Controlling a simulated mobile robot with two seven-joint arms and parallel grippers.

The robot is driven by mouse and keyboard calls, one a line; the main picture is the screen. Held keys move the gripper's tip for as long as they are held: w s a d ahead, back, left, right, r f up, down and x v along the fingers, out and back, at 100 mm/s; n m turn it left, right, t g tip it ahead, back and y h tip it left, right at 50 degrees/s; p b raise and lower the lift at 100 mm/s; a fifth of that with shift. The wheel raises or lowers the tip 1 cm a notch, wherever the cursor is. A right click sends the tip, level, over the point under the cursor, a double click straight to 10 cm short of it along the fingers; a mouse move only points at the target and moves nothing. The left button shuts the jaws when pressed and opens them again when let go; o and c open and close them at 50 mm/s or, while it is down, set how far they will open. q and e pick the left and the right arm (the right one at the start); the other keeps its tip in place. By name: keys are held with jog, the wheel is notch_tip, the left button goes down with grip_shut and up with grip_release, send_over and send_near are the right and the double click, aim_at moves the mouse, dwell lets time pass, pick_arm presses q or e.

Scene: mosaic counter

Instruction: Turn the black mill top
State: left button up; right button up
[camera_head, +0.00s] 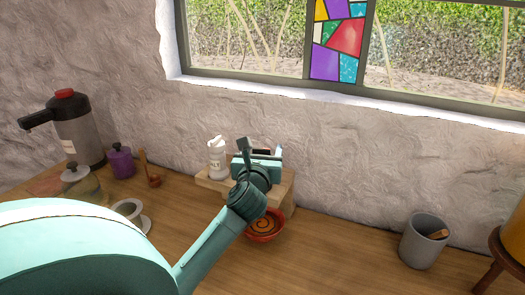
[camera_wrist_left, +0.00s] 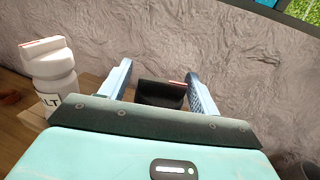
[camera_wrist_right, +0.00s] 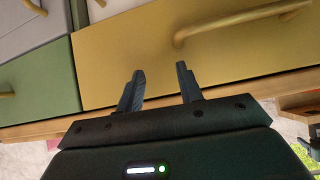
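The black mill top (camera_wrist_left: 160,94) shows in the left wrist view between the two fingers of my left gripper (camera_wrist_left: 161,88). The fingers stand apart on either side of it, with a narrow gap at the left finger. Whether the right finger touches it I cannot tell. In the head view my left gripper (camera_head: 262,160) is over the small wooden stand (camera_head: 213,184) and largely hides the mill. My right gripper (camera_wrist_right: 160,88) is open and empty in front of a yellow drawer.
A white salt bottle (camera_head: 216,158) stands on the stand, left of my left gripper. A red bowl (camera_head: 265,236) sits in front of the stand. A grey cup (camera_head: 423,241) is at the right; a dispenser (camera_head: 77,130) is at the left. Counter between bowl and cup is clear.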

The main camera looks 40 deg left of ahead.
pick_arm(q)
jog(key=c, duration=0.9)
jog(key=shift+h, duration=0.3)
jog(key=m+t+h, duration=0.2)
jog(key=m+h, duration=0.1)
jog(key=shift+d+h+p, duration=0.1)
jog(key=shift+h+p, duration=0.2)
jog(key=shift+h, duration=0.1)
jog(key=m+h, duration=0.1)
jog(key=h, duration=0.1)
jog(key=m+h, duration=0.3)
jog(key=h, duration=0.1)
jog(key=shift+w+d+t+h, duration=0.1)
jog(key=shift+d+t+h, duration=0.25)
jog(key=shift+t+h, duration=0.05)
jog(key=shift+d+m+g+h, duration=0.15)
jog(key=shift+m+g+h, duration=0.2)
jog(key=shift+m+h, duration=0.85)
jog(key=shift+d+m+g+h, duration=0.15)
jog(key=shift+m+g+h, duration=0.2)
jog(key=shift+m+h, duration=0.8)
jog(key=shift+h, duration=0.75)
jog(key=shift+d+g+h, duration=0.1)
jog(key=shift+g+h, duration=0.2)
jog(key=shift+g, duration=0.1)
jog(key=shift+d+m+g+h+b, duration=0.15)
jog(key=shift+m+g+h+b, duration=0.15)
jog(key=shift+m+g+h, duration=0.85)
